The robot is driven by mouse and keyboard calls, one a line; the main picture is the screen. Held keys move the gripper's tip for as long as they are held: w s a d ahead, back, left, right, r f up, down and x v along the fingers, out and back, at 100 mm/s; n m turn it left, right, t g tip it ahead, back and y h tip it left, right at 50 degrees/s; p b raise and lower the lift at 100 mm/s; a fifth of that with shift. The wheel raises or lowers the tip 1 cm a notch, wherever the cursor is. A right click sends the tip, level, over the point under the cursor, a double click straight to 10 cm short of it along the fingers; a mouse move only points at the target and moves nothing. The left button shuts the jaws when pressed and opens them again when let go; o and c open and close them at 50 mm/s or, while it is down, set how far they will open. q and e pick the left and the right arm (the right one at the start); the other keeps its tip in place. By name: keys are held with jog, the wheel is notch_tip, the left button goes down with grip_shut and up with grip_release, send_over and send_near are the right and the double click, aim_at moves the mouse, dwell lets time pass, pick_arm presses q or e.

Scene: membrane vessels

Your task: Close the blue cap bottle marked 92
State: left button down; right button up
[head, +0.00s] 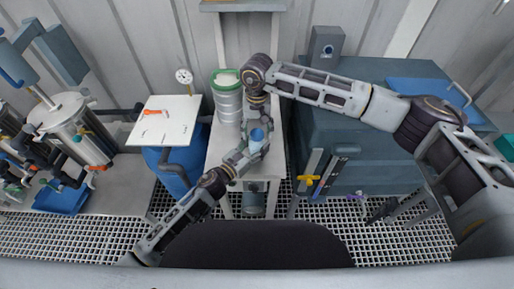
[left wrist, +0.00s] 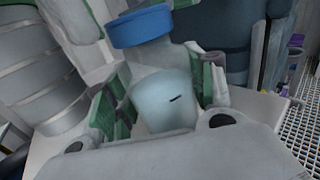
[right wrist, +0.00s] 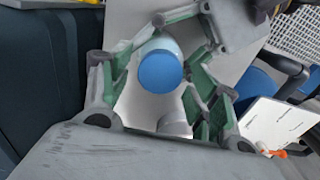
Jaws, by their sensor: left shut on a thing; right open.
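The bottle (left wrist: 165,105) is pale and translucent with a short dark mark on its side; I cannot read a number. Its blue cap (left wrist: 140,25) sits at the top of the neck; I cannot tell how tight it is. My left gripper (head: 250,150) is shut on the bottle body, with green pads on both sides, above the narrow bench. In the right wrist view the cap (right wrist: 160,70) is between the spread fingers of my right gripper (right wrist: 162,76), which is open. The cap also shows in the head view (head: 257,134).
A white board (head: 165,120) with an orange-red item lies further left. A large blue-grey cabinet (head: 350,110) stands close on the right.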

jog(key=shift+f, duration=0.35)
jog(key=c, duration=1.1)
jog(key=shift+m, duration=0.3)
